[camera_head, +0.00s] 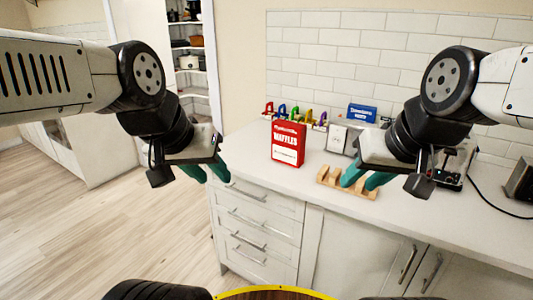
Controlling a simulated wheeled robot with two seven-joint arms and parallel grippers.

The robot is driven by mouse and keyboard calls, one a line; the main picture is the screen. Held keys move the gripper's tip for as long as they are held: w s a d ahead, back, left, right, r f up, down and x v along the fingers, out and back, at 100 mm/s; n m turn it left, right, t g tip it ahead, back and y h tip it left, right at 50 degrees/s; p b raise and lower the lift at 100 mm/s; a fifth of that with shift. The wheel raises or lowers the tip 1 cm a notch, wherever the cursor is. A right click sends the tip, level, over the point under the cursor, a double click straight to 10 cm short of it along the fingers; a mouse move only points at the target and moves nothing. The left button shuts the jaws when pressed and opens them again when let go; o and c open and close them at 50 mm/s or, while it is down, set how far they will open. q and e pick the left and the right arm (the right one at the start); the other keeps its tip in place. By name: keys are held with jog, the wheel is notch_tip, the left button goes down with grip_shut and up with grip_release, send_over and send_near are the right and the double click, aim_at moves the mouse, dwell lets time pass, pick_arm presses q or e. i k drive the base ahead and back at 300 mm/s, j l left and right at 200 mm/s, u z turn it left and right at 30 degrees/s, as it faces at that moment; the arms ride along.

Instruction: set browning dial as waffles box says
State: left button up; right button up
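The red waffles box (288,144) stands upright on the white counter, left of centre. Its large title reads "WAFFLES"; the smaller print on its white label is too small to read. A dark and metallic appliance (455,168) with a cord is partly hidden behind my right arm; I cannot make out a browning dial on it. My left gripper (207,175) is open and empty, left of the counter's edge. My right gripper (363,182) appears open, its teal fingers apart in front of the wooden rack on the counter.
The slotted wooden rack (332,181) lies near the counter's front edge. A pale grey boxy object (338,139), a blue box (362,113) and a row of several coloured items (294,113) stand behind it. Another dark appliance (521,180) is at the right edge. Drawers (257,215) are below.

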aim_at(449, 179)
jog(key=z, duration=0.7)
jog(key=i+j+z, duration=0.1)
jog(key=z, duration=0.35)
jog(key=j+z, duration=0.45)
jog(key=i+j+z, duration=0.1)
jog(key=j+z, duration=0.15)
jog(key=z, duration=0.2)
jog(key=j+z, duration=0.15)
jog(key=j, duration=0.6)
jog(key=k+j+z, duration=0.2)
jog(key=j, duration=0.5)
jog(key=i, duration=0.1)
